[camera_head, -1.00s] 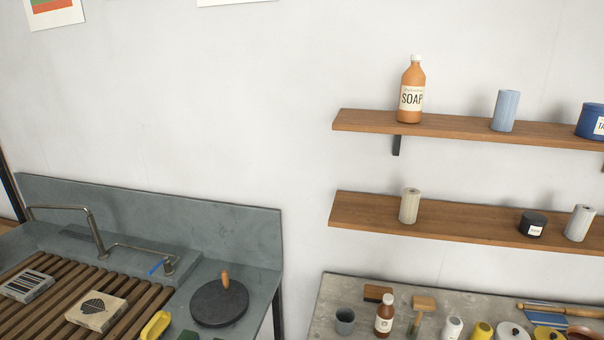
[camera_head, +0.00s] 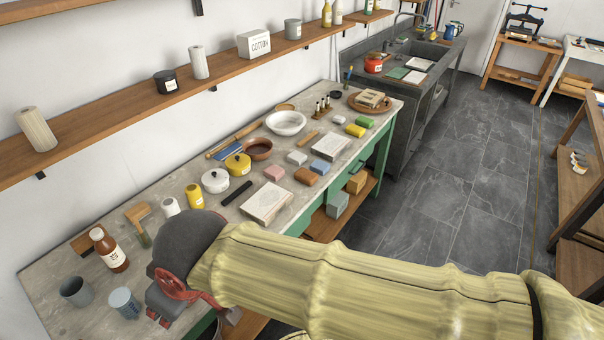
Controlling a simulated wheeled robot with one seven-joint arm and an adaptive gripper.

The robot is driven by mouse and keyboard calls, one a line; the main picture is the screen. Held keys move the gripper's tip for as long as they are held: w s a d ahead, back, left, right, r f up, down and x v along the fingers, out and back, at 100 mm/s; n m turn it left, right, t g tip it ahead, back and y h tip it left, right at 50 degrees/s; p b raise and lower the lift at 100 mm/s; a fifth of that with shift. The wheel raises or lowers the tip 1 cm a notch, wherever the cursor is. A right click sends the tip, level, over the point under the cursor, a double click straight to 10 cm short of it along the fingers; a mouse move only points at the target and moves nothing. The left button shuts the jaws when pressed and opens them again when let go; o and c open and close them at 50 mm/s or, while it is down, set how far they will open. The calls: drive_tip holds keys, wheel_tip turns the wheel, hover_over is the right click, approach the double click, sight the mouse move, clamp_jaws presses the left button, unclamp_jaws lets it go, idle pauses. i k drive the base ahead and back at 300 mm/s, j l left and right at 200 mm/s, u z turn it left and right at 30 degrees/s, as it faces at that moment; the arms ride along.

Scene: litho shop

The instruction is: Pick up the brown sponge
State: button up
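The brown sponge (camera_head: 305,177) is a small reddish-brown block lying on the worktable (camera_head: 140,273). It lies near the table's front edge, between a pink block (camera_head: 275,174) and a blue block (camera_head: 320,167). My gripper (camera_head: 160,318) shows at the lower left, over the near end of the table, well to the left of the sponge. Its dark grey body and red linkage are seen from behind, and its fingertips are mostly hidden. I cannot tell how far apart its fingers are. The sponge is in plain view, apart from the gripper.
A stone slab (camera_head: 267,203), a black bar (camera_head: 236,193), lidded pots (camera_head: 215,181) and a yellow can (camera_head: 194,196) stand between gripper and sponge. A brown bottle (camera_head: 108,250) and grey cups (camera_head: 125,303) are close to the gripper. Open dark floor (camera_head: 430,190) lies to the right.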

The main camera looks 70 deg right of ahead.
sight(303, 175)
drive_tip(key=z, duration=2.2)
